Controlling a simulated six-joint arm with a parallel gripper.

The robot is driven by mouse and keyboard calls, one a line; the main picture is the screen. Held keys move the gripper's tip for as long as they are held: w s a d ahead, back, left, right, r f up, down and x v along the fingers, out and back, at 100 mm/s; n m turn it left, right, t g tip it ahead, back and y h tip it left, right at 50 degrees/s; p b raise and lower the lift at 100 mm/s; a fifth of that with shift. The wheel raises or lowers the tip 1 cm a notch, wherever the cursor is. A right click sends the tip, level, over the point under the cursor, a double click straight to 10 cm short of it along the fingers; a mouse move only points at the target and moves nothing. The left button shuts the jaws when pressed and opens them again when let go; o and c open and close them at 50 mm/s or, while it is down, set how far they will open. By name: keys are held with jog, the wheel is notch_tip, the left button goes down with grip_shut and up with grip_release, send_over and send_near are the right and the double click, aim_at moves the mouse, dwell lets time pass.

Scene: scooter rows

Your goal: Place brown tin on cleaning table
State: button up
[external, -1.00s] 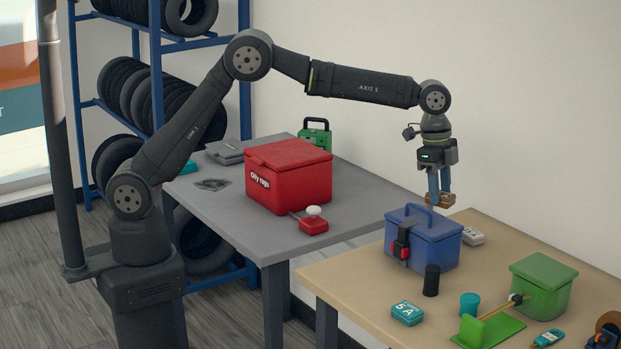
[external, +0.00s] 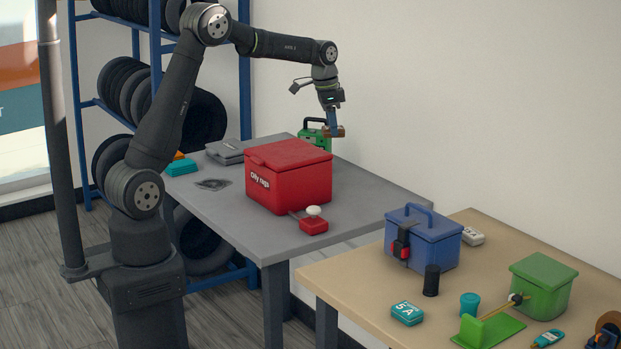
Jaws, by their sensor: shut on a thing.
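I cannot tell the exact height above the table. A second table (external: 345,270), with a tan top, stands at the right. No label shows which one is the cleaning table.
On the grey table stand a red "Oily rags" box (external: 290,178), a red item with a white knob (external: 314,222), a grey case (external: 228,151) and a teal-orange item (external: 181,166). The tan table holds a blue toolbox (external: 424,240) and a green bin (external: 541,290). The grey table's front right is clear.

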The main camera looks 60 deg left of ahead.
jog(key=s+a+n, duration=0.1)
jog(key=s+a, duration=0.1)
jog(key=a, duration=0.3)
jog(key=s+a+n, duration=0.1)
jog(key=s+a, duration=0.1)
jog(key=a, duration=0.3)
jog(key=s+a+n, duration=0.1)
jog(key=s+a, duration=0.2)
jog(key=a, duration=0.3)
jog(key=s+a+n, duration=0.3)
jog(key=s+a, duration=0.5)
jog(key=a, duration=0.2)
send_over(222, 176)
jog(key=shift+y, duration=0.4)
jog(key=f, duration=1.6)
jog(key=shift+s+d, duration=0.2)
jog(key=shift+s, duration=0.05)
jog(key=shift+a+f, duration=0.1)
jog(key=shift+a, duration=0.05)
jog(key=shift+f, duration=1.95)
jog(key=shift+f, duration=0.1)
jog(key=o, duration=1)
